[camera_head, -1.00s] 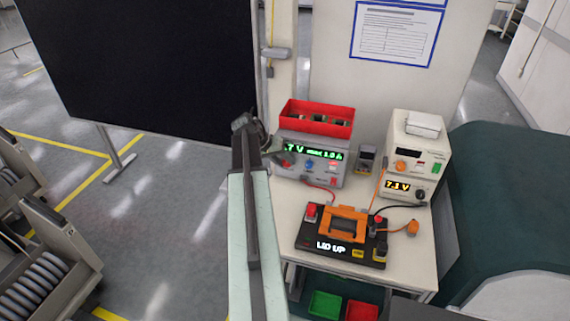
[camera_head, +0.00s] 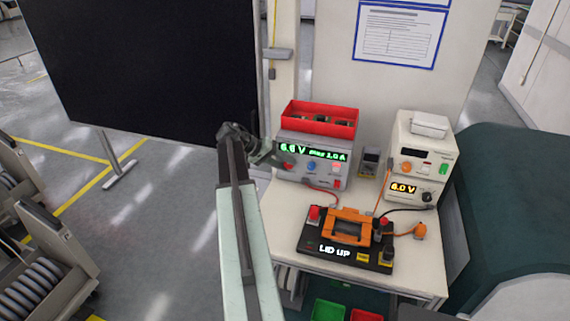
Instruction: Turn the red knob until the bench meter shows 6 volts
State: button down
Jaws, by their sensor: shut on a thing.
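A red bin (camera_head: 320,117) sits on top of the supply. A black test fixture (camera_head: 345,251) with an orange clamp frame, marked "LID UP", stands on the bench (camera_head: 287,225) with wires to the instruments. A dark screen (camera_head: 150,70) stands behind my arm.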

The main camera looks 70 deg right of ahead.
jog(key=shift+a+f, duration=0.1)
jog(key=shift+a, duration=0.05)
jog(key=c, duration=1)
grip_release()
jog(key=shift+o, duration=0.2)
jog(key=p+v, duration=0.4)
jog(key=v, duration=0.3)
jog(key=shift+w+r+p, duration=0.25)
jog(key=shift+r+p, duration=0.05)
jog(key=shift+p, duration=0.1)
